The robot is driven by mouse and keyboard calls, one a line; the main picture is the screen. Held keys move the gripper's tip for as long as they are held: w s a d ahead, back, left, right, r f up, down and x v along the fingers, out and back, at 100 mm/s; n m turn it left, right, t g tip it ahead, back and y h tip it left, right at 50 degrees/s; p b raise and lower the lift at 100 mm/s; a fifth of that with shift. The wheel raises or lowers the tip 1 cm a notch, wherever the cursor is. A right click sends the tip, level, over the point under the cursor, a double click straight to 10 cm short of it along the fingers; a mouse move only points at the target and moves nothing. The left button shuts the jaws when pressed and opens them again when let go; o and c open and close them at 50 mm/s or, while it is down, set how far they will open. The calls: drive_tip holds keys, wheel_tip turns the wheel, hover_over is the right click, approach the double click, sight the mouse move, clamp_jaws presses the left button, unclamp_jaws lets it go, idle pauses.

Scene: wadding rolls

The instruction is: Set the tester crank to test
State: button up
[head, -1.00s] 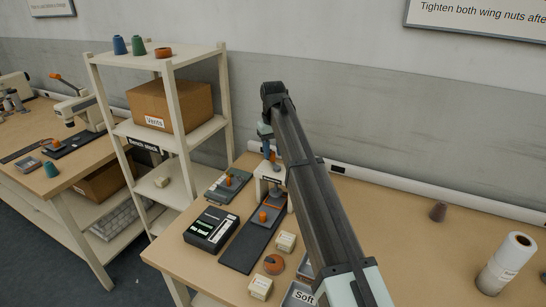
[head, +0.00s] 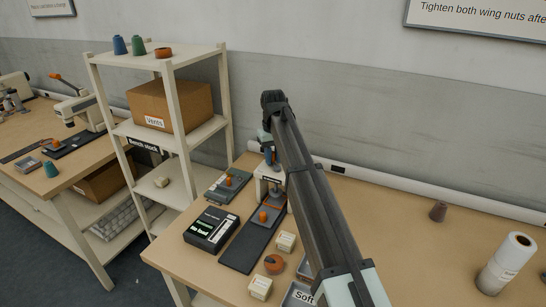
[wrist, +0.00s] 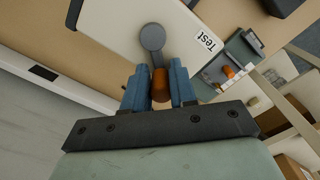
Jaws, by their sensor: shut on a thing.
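The tester (head: 271,180) stands at the back left of the near bench, partly hidden behind my arm. In the wrist view its pale top plate (wrist: 120,22) carries a "Test" label (wrist: 207,42) near the right end. The grey crank (wrist: 152,38) runs from its round hub down to an orange grip (wrist: 160,88). The crank points toward my gripper, with the label off to the right of it. My gripper (wrist: 160,92) is shut on the orange grip, a blue finger on each side. In the head view my gripper (head: 270,156) is at the tester's top; the crank is hidden there.
A black meter box (head: 210,229), a dark board (head: 243,246), small pale blocks (head: 285,242) and an orange disc (head: 274,264) lie in front of the tester. A shelf rack (head: 175,110) stands to the left. The bench's middle right is mostly clear.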

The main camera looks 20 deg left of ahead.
sight(281, 176)
drive_tip(key=shift+w+d+m, duration=0.1)
drive_tip(key=shift+m, duration=0.2)
clamp_jaws()
